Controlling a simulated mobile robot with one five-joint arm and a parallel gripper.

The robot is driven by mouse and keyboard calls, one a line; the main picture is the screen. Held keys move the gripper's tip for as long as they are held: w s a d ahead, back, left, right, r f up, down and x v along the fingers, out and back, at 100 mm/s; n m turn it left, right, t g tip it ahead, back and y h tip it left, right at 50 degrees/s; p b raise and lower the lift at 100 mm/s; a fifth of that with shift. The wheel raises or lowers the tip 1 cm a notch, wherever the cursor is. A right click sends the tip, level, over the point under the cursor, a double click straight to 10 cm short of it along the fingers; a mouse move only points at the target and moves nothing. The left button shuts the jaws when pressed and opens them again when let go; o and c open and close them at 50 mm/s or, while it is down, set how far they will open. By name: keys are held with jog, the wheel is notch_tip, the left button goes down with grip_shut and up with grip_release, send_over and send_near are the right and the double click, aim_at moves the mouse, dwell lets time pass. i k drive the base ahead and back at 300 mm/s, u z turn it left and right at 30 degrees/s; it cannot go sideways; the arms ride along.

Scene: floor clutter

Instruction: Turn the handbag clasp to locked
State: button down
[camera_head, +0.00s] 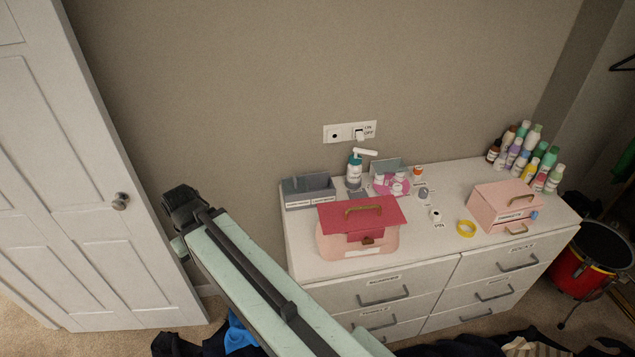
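The handbag (334,245) is a pale pink, box-like bag with a dark pink flap (335,216) folded over its top and front. It stands upright on the left part of a white dresser. The small brass clasp (369,240) sits at the flap's lower front edge. It is too small to tell whether it is turned to locked. My mint-green arm reaches up from the bottom, left of the dresser, and ends in a dark joint. I cannot make out my gripper's fingers.
A white door (75,180) is at left. Dark clothes (465,346) lie on the floor in front.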

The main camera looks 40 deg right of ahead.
aim_at(367, 241)
jog(key=k, duration=1)
jog(key=u, duration=2.45)
jog(key=i, duration=0.9)
jog(key=z, duration=2.3)
